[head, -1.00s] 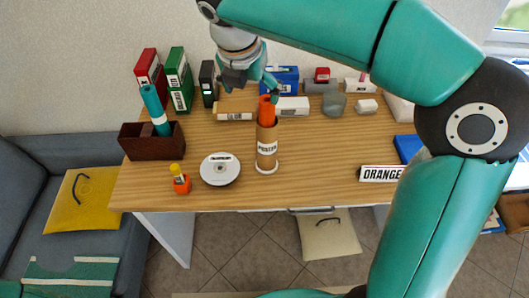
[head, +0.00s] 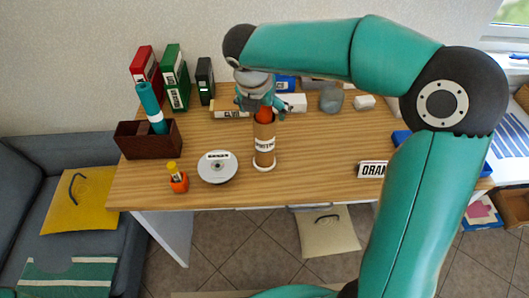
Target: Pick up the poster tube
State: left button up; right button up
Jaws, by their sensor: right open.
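A brown cardboard tube (head: 264,155) with a white label stands upright on the wooden desk (head: 320,150). The label reads like POSTER but is partly unclear now. An orange roll (head: 264,113) sticks out of its top. My right gripper (head: 261,112) is open at the top of the tube, with its fingers on either side of the orange roll in the picture. I cannot tell whether the fingers touch it. The gripper hides the upper part of the roll. My left gripper is not in view.
A disc stack (head: 218,167) and an orange pot with a yellow top (head: 178,178) stand left of the tube. Binders (head: 205,82) stand behind. A name sign (head: 373,169) stands right; desk between is clear.

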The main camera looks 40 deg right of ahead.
aim_at(264, 116)
jog(key=shift+x, duration=2)
grip_shut()
jog(key=shift+r, duration=0.1)
